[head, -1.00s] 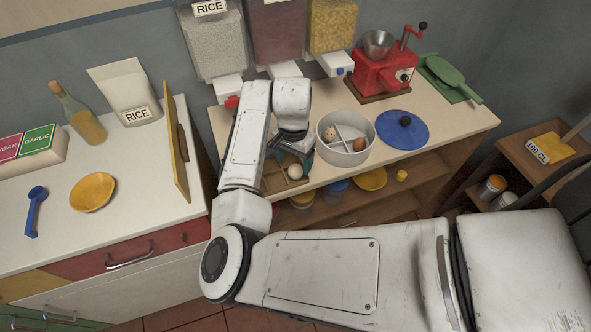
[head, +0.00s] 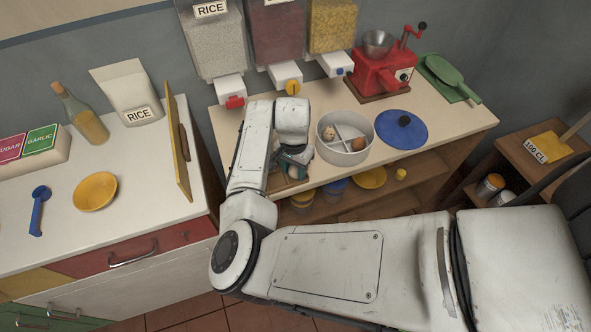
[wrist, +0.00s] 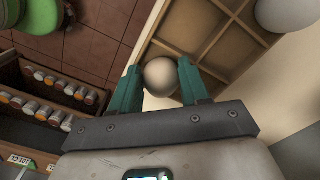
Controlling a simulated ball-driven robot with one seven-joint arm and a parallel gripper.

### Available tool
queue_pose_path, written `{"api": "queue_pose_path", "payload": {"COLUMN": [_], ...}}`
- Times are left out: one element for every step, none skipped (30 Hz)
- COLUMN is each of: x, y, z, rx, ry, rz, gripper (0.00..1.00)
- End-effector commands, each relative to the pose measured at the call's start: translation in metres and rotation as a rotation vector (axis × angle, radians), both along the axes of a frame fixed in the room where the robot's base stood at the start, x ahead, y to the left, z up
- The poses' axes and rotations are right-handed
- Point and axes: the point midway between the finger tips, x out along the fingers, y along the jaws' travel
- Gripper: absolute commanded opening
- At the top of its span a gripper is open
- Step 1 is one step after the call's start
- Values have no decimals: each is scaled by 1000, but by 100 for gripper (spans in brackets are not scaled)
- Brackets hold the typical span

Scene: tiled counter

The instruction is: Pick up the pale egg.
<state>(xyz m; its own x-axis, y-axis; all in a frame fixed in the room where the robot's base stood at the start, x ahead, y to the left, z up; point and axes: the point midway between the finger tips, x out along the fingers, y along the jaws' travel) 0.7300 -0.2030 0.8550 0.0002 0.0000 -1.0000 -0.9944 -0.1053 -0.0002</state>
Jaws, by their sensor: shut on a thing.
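The pale egg (head: 293,172) is mostly hidden by my gripper in the head view. In the wrist view the egg (wrist: 160,77), shaded grey-brown, sits between the two teal fingertips of my gripper (wrist: 161,82), which is shut on it. The head view shows my gripper (head: 292,163) over the counter's front edge, left of the round divided pot. A wooden tray with square compartments (wrist: 228,44) lies beyond the egg in the wrist view. I cannot tell whether the egg is clear of the tray.
The white divided pot (head: 345,159) holds a speckled egg (head: 329,133) and a brown egg (head: 358,144). Its blue lid (head: 402,128) lies to its right. Dispensers (head: 275,40) hang behind. A large pale rounded shape (wrist: 285,13) shows at the wrist view's top right.

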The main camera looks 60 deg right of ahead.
Motion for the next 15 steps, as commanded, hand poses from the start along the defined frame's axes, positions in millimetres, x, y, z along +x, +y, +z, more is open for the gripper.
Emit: {"api": "queue_pose_path", "payload": {"x": [0,0,0,0,0,0,0,0,0,0,0,0,0,1,1], "y": [0,0,0,0,0,0,0,0,0,0,0,0,0,0,0], "z": [0,0,0,0,0,0,0,0,1,1,1,3,4,6,8], "rx": [0,0,0,0,0,0,0,0,0,0,-1,-1,-1,-1,-1], "ry": [0,0,0,0,0,0,0,0,-1,-1,-1,-1,-1,-1,-1], "rz": [0,0,0,0,0,0,0,0,0,0,0,0,0,0,0], "gripper": [37,35,35,35,35,35,35,35,35,35,35,35,35,35,35]}}
